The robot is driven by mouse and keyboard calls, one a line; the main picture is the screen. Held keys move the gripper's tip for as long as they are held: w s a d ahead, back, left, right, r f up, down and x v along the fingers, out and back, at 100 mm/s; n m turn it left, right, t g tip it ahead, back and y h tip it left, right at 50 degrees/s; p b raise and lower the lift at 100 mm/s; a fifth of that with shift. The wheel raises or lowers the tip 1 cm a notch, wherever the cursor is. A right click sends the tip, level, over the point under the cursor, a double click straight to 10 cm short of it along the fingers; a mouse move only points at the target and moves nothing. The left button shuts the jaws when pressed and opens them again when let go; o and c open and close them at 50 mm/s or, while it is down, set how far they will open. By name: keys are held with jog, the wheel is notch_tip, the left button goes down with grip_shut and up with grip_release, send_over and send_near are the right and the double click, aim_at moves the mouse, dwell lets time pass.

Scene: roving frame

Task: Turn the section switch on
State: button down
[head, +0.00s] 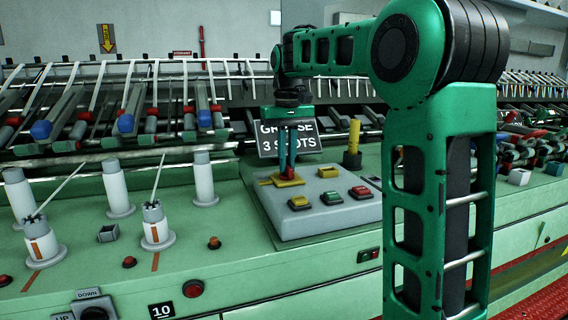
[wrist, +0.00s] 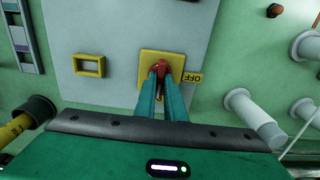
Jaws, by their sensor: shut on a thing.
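The section switch has a red handle (head: 292,175) on a yellow plate (head: 265,182), at the back left of a grey control box (head: 318,217). In the wrist view the red handle (wrist: 162,66) shows between my fingertips, on the yellow plate (wrist: 147,61). A yellow OFF label (wrist: 192,77) lies just right of the plate there. My gripper (head: 288,167) reaches down from above, its two teal fingers shut on the handle. The fingers (wrist: 163,77) hide part of the handle and plate, and no ON label is readable.
Yellow, green and red push buttons (head: 331,198) sit on the front of the box. White spools (head: 204,180) stand to the left, and a yellow-handled item (head: 354,143) stands to the right.

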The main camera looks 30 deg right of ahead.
jog(key=shift+w+a, duration=0.1)
dwell(0.3)
jog(key=c, duration=1.8)
grip_release()
jog(key=shift+c, duration=0.2)
notch_tip(320, 180, up, 11)
jog(key=shift+f, duration=0.15)
